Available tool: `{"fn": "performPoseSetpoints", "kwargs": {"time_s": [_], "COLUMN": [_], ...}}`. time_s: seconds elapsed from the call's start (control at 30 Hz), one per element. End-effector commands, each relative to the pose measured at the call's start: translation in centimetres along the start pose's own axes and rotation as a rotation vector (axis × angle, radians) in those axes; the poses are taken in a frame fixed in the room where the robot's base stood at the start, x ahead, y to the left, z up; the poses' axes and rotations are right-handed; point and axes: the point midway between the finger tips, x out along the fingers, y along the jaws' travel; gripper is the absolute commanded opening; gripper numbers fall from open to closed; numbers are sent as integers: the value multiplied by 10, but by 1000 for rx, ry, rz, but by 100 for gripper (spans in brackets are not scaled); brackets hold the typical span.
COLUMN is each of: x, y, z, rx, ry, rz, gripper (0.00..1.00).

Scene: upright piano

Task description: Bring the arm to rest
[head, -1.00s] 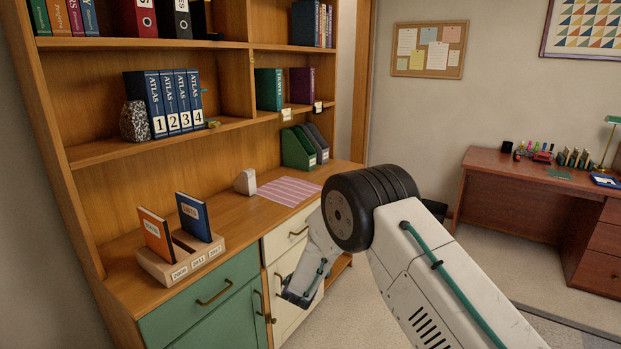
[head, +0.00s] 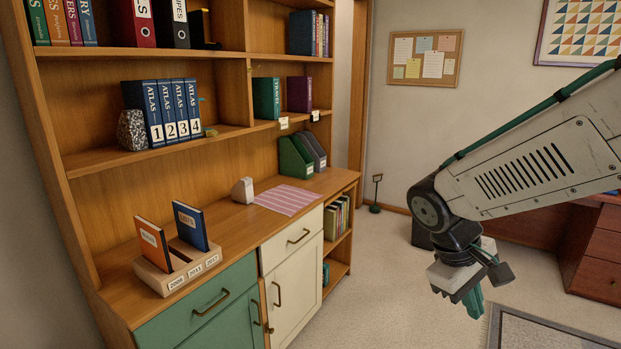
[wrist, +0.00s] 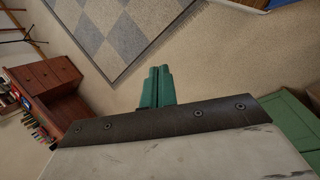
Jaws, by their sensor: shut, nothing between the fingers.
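My arm reaches in from the right edge of the head view and bends down at a dark joint. My gripper (head: 474,303) hangs below that joint over the carpet, its teal fingers pointing down. In the wrist view its two teal fingers (wrist: 158,72) lie side by side, shut and empty. The gripper is apart from the shelf unit (head: 180,152) and touches nothing.
The shelf unit's counter holds a wooden holder (head: 172,278) with two books. A reddish desk (head: 592,250) stands at the right, behind my arm. A grey rug (head: 540,333) lies near the gripper. The carpet between cabinet and gripper is clear.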

Motion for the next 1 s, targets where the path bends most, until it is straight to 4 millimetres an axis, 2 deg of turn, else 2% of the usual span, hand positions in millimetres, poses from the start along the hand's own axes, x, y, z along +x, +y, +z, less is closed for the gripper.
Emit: {"fn": "performPoseSetpoints", "kwargs": {"time_s": [0.03, 0.2, 0.4, 0.6, 1.0], "x": [-6, -20, -34, -46, -49], "y": [-8, -40, -64, -59, -55], "z": [23, 82, 126, 145, 148], "rx": [64, 237, 380, 449, 473], "ry": [10, 49, 158, 261, 282], "rz": [-58, -245, -377, -365, -359], "gripper": [0, 0, 0, 0, 0]}}
